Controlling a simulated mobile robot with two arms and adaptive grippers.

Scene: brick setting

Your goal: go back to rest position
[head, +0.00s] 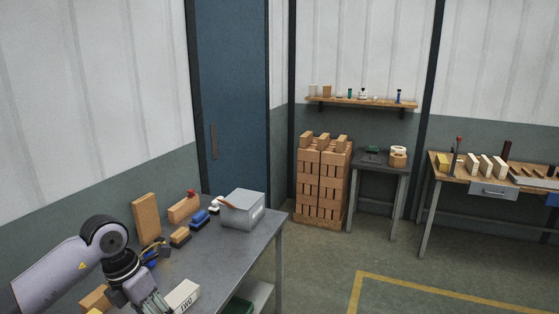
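My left gripper (152,301) reaches in from the left, low over the near end of a grey metal table (226,268). It points downward, and the bottom of the picture partly cuts it off. I cannot tell whether its fingers are open or shut. A white block with dark lettering (184,296) lies just right of the fingers; I cannot tell whether they touch. My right gripper is not in view.
The table holds an upright brown brick (146,217), a grey box (243,210), a blue tool (200,219) and a small wooden block (180,236). A brick stack (322,185) and a workbench (470,180) stand farther back. Floor right of the table is clear.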

